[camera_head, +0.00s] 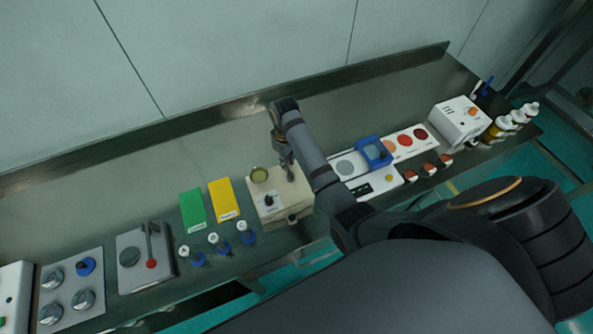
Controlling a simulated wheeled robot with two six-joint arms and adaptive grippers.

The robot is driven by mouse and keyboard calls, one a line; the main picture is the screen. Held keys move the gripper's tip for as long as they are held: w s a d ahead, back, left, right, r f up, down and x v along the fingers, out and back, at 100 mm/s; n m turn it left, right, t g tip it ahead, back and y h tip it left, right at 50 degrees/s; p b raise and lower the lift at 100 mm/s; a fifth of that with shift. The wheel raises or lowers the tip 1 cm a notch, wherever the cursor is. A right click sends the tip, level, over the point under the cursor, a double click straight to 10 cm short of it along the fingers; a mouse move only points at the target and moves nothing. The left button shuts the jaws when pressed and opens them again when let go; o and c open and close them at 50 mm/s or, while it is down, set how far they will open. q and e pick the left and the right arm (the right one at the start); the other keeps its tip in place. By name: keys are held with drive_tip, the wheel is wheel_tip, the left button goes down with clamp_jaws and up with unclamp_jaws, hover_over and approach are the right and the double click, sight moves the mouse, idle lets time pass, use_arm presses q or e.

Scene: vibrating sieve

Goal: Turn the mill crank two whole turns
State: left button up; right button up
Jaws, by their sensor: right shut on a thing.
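The mill is a beige box (274,212) on the dark bench, with a round olive-coloured piece (259,174) and a dark knob (269,200) on its top. My right arm comes in from the lower right and bends down over the mill. My right gripper (289,174) points down at the mill's right top side, shut on the crank handle. The crank itself is small and mostly hidden by the gripper, so its angle cannot be told. My left gripper is not in view.
Left of the mill lie a yellow card (224,199), a green card (193,209) and small blue-based items (220,242). Right of it are a blue device (374,153) and a white machine (461,120). The back strip of bench is clear.

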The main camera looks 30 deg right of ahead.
drive_tip(key=shift+w+d+r, duration=0.1)
drive_tip(key=shift+w+d, duration=0.05)
drive_tip(key=shift+d, duration=0.05)
drive_tip(key=shift+d+r, duration=0.1)
drive_tip(key=shift+d, duration=0.6)
drive_tip(key=shift+s+d, duration=0.55)
drive_tip(key=shift+s, duration=0.3)
